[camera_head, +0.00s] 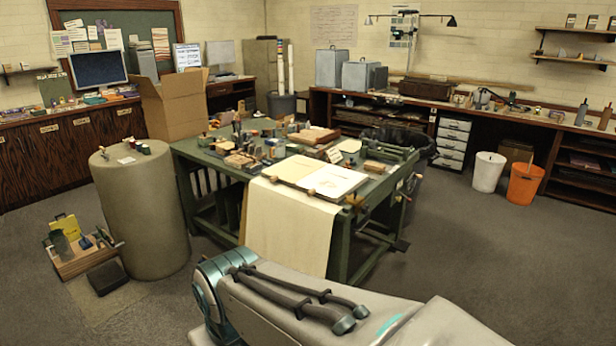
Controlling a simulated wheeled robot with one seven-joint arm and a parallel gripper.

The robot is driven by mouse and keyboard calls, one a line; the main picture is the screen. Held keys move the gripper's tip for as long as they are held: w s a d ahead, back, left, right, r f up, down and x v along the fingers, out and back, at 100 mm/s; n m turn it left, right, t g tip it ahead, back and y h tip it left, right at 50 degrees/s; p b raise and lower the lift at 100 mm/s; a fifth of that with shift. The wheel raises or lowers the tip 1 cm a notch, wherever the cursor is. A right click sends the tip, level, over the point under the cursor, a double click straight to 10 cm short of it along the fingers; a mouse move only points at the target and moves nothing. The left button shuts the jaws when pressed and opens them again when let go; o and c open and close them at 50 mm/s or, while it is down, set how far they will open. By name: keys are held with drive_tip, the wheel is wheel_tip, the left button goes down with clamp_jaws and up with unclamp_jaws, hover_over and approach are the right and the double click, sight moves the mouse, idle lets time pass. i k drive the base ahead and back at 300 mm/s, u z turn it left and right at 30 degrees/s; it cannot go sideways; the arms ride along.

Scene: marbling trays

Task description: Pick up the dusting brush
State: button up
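I cannot make out the dusting brush for certain; many small items are too small to tell apart. The green workbench (345,258) in the middle carries books, blocks and small tools. A shallow wooden box (78,263) on the floor at the left holds tools, among them a dark-handled one and something yellow. My gripper is not in view. Only a grey link of my arm shows, across the bottom of the view, and it hides the floor there.
A tall grey-green drum (142,215) stands left of the workbench with small jars on top. A cardboard box (172,106) is behind it. A white bin (487,172) and an orange bin (524,185) stand at the right. Open floor (470,255) lies right of the workbench.

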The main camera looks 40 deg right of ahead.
sight(372, 167)
drive_tip(key=z, duration=1.25)
